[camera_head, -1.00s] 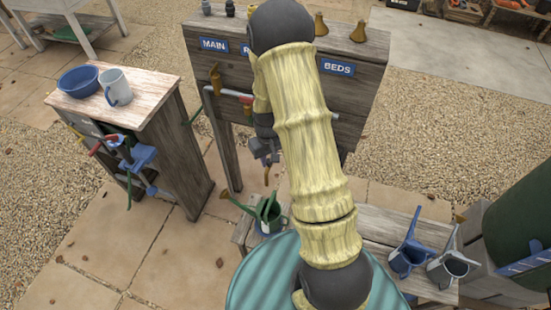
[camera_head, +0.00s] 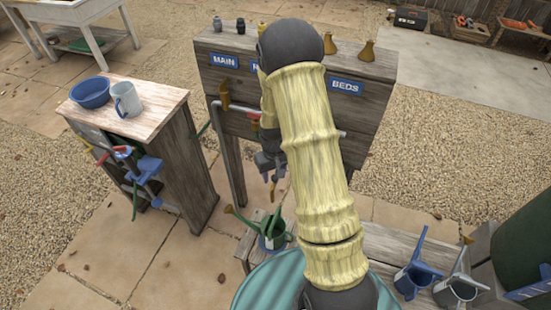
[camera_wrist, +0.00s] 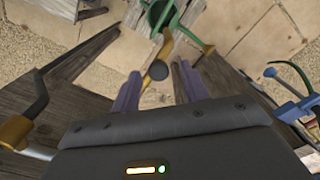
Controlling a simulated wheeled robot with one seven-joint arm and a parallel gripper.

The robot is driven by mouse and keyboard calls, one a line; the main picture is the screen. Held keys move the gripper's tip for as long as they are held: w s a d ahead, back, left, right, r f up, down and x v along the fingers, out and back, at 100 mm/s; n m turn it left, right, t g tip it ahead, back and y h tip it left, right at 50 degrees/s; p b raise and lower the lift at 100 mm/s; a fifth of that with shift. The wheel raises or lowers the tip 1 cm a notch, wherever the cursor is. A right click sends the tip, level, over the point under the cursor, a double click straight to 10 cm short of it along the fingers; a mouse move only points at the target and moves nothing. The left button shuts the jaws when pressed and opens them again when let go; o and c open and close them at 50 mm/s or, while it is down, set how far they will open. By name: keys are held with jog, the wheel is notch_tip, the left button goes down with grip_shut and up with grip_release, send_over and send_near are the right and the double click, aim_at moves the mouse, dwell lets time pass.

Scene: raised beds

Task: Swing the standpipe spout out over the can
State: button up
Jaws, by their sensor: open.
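My gripper (camera_head: 270,164) is open in front of the sign-bearing board, partly hidden by my arm. A brown piece (camera_head: 273,188) shows just under the gripper in the head view. The green can (camera_head: 273,238) stands below and nearer me, its spout pointing left; it also shows at the top of the wrist view (camera_wrist: 160,14). My arm hides much of the pipework.
The wooden board (camera_head: 380,95) carries blue signs and a brass tap (camera_head: 223,93). A wooden stand (camera_head: 185,160) at left holds a blue bowl (camera_head: 90,93), a mug (camera_head: 126,99) and a blue vice (camera_head: 147,168). Blue (camera_head: 415,277) and grey (camera_head: 458,288) cans stand at right.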

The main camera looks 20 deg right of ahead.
notch_tip(320, 180, up, 17)
jog(key=b, duration=0.2)
dwell(0.3)
jog(key=shift+s, duration=0.1)
dwell(0.3)
jog(key=s+a+t, duration=0.2)
jog(key=s+a, duration=0.1)
jog(key=s, duration=1)
jog(key=shift+s+a+m+t, duration=0.3)
jog(key=shift+s+a+m, duration=0.05)
jog(key=shift+a+m, duration=0.05)
